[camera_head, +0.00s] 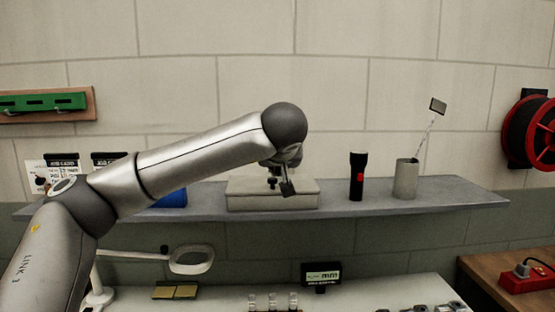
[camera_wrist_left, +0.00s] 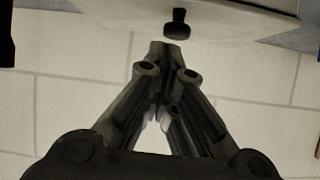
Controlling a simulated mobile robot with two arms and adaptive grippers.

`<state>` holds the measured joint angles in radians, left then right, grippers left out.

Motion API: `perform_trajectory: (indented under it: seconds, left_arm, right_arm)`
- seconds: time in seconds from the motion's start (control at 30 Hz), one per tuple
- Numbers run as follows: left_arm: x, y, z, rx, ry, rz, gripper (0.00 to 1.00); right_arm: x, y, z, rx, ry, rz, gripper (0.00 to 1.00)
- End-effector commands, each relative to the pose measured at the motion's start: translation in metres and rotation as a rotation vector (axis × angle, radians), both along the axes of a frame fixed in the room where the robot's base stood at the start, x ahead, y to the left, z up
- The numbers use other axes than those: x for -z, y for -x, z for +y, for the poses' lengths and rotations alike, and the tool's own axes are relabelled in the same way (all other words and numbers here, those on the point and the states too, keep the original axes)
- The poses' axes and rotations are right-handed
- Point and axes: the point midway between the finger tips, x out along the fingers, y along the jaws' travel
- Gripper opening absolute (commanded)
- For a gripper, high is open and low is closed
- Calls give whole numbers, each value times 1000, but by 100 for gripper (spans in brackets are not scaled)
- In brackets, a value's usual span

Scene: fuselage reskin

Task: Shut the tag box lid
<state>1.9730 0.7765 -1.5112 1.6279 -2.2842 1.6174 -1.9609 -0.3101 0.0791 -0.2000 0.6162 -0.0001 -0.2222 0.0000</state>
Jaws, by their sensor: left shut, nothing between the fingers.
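The tag box is a pale, low box (camera_head: 245,200) on the grey wall shelf, in the middle of the head view. A small dark knob (camera_head: 272,183) shows at it; in the left wrist view the knob (camera_wrist_left: 178,24) stands out from a pale surface (camera_wrist_left: 235,18) at the top edge. My left gripper (camera_head: 288,189) is in front of the box, partly over it in the picture. In the left wrist view its fingertips (camera_wrist_left: 172,52) are together and empty, just below the knob, with little or no gap visible. My arm hides part of the box, and how far the lid stands open is unclear.
On the shelf (camera_head: 455,192) stand a black flashlight (camera_head: 357,178) and a grey cup (camera_head: 405,180) to the right, and a blue object (camera_head: 172,197) to the left. A magnifier lamp (camera_head: 191,260) and a small sign (camera_head: 321,275) are below.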

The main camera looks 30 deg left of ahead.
Motion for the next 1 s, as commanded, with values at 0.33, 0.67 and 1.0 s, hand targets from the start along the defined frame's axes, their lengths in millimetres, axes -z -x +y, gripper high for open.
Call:
perform_trajectory:
  seconds: [0.33, 0.67, 1.0]
  left_arm:
    - [22, 1, 0, -1, 0, 0, 0]
    - [25, 1, 0, -1, 1, 0, 0]
    - [25, 1, 0, -1, 1, 0, 0]
  right_arm:
    - [13, -12, 0, 0, -1, -17, 46]
    - [14, -14, 0, 0, -1, -20, 46]
    - [14, -13, 0, 0, -1, -19, 46]
